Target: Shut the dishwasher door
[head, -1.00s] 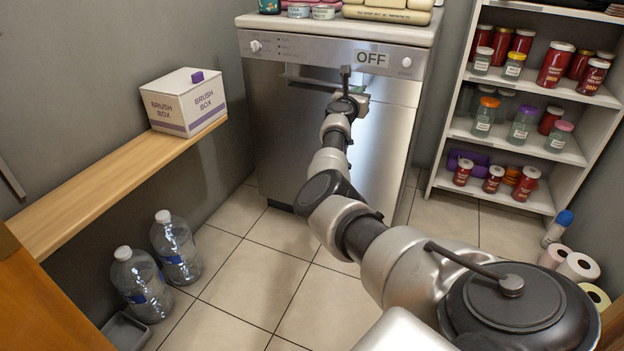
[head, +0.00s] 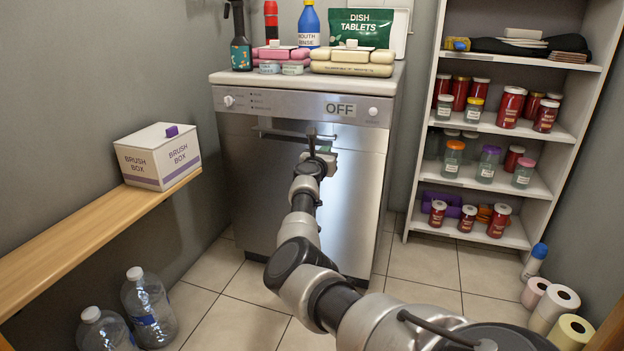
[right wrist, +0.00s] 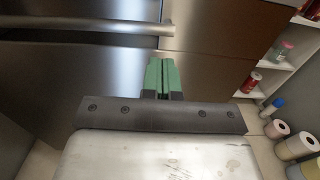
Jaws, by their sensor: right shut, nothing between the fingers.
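The dishwasher (head: 292,108) stands against the back wall with an "OFF" label on its control panel. Its steel door (head: 255,195) is upright and looks flush with the body; no gap shows. The door handle (head: 280,136) is a horizontal bar near the top, also seen in the right wrist view (right wrist: 95,25). My right gripper (head: 328,152) is in front of the door's upper part, by the handle's right end. Its green fingers (right wrist: 161,74) are together and empty in the right wrist view. Whether they touch the door is unclear. My left gripper is out of view.
A wooden shelf (head: 85,235) with a brush box (head: 158,155) runs along the left wall. Water bottles (head: 148,308) stand on the floor below. A shelving unit (head: 475,194) of jars stands at right, with paper rolls (head: 552,303) nearby. Bottles and packs sit atop the dishwasher.

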